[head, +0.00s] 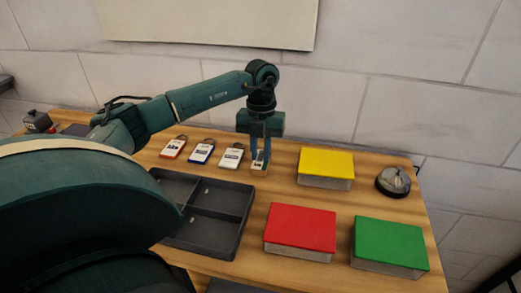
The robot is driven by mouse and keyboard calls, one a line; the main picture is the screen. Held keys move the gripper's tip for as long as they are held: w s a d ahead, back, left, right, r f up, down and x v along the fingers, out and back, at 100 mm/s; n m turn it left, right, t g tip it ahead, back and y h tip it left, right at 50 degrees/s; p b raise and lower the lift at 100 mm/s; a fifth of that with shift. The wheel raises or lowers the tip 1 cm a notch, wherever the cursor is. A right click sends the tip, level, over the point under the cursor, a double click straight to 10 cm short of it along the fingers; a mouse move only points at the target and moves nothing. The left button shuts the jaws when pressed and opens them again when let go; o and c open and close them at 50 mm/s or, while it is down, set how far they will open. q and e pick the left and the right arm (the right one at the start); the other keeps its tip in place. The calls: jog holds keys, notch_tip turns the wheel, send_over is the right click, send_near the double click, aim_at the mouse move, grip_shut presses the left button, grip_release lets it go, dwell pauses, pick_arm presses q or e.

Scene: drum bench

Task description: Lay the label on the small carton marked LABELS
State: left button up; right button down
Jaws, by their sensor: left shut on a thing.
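My left gripper (260,151) points down over the back middle of the wooden bench, its blue fingers shut on a small pale tag-like label (258,167). The label is at or just above the bench top; I cannot tell if it touches. The fingers hide part of it. Three similar tags lie in a row to its left: an orange-edged one (172,149), a blue-edged one (201,154) and a whitish one (231,159). I can read no LABELS marking, and no small carton can be made out for sure. My right gripper is out of view.
Boxes with yellow (326,162), red (301,227) and green (389,242) tops stand on the right. A round metal object (393,181) sits at the right edge. A dark divided tray (237,200) lies in front of the tags. A small device (37,121) stands far left.

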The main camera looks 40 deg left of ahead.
pick_arm(q)
jog(key=o, duration=0.7)
jog(key=shift+w+r, duration=0.1)
jog(key=shift+r, duration=0.35)
jog(key=r+p, duration=0.2)
jog(key=r, duration=0.3)
jog(key=w+r+p, duration=0.1)
jog(key=r+p, duration=0.1)
jog(key=r, duration=0.4)
jog(key=a+r+p, duration=0.1)
jog(key=r+p, duration=0.1)
jog(key=r, duration=0.4)
jog(key=shift+w+a, duration=0.1)
jog(key=shift+w, duration=0.1)
dwell(0.6)
